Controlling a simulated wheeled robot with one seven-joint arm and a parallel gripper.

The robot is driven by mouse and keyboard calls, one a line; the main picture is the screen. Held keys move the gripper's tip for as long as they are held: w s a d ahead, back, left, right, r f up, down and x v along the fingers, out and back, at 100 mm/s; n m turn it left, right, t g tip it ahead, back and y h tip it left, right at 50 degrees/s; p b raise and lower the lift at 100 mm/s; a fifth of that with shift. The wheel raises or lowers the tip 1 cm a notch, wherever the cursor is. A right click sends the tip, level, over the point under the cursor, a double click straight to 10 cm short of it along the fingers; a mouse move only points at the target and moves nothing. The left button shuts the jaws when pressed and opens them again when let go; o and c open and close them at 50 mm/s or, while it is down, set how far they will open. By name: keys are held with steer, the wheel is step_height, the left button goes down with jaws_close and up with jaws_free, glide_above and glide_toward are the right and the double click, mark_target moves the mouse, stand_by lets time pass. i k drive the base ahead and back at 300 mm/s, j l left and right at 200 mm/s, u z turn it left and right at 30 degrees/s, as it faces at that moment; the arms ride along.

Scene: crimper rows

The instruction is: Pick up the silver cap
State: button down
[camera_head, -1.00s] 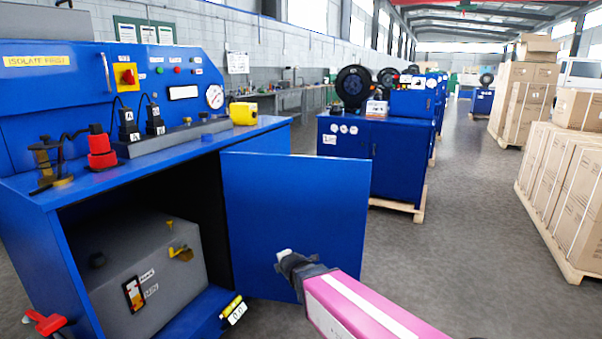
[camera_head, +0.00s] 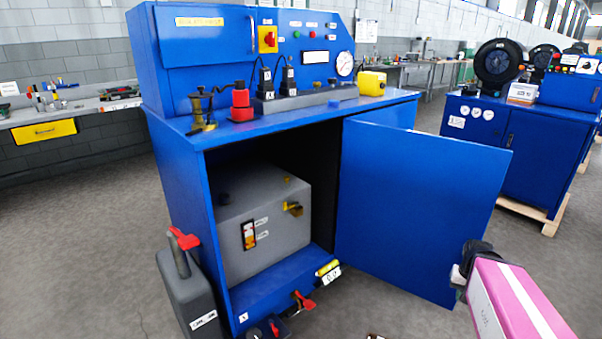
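I cannot make out a silver cap for certain in this view. The grey tank (camera_head: 272,225) inside the open blue cabinet (camera_head: 182,185) has a dark round fitting (camera_head: 224,198) and a small brass-coloured piece (camera_head: 287,179) on its top, and a brass valve (camera_head: 292,208) on its side. My gripper (camera_head: 458,277) is at the lower right, in front of the outer part of the open cabinet door (camera_head: 410,200). Its dark body and pale tip show small and partly from the side, so its opening is unclear.
A dark grey can (camera_head: 190,295) with a red handle stands at the cabinet's left. A red-handled valve (camera_head: 303,299) sits low in front. A second blue machine (camera_head: 480,140) stands right. A workbench (camera_head: 75,112) is at the left, with free floor before it.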

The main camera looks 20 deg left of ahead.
mark_target(224, 198)
steer(key=u, duration=2.05)
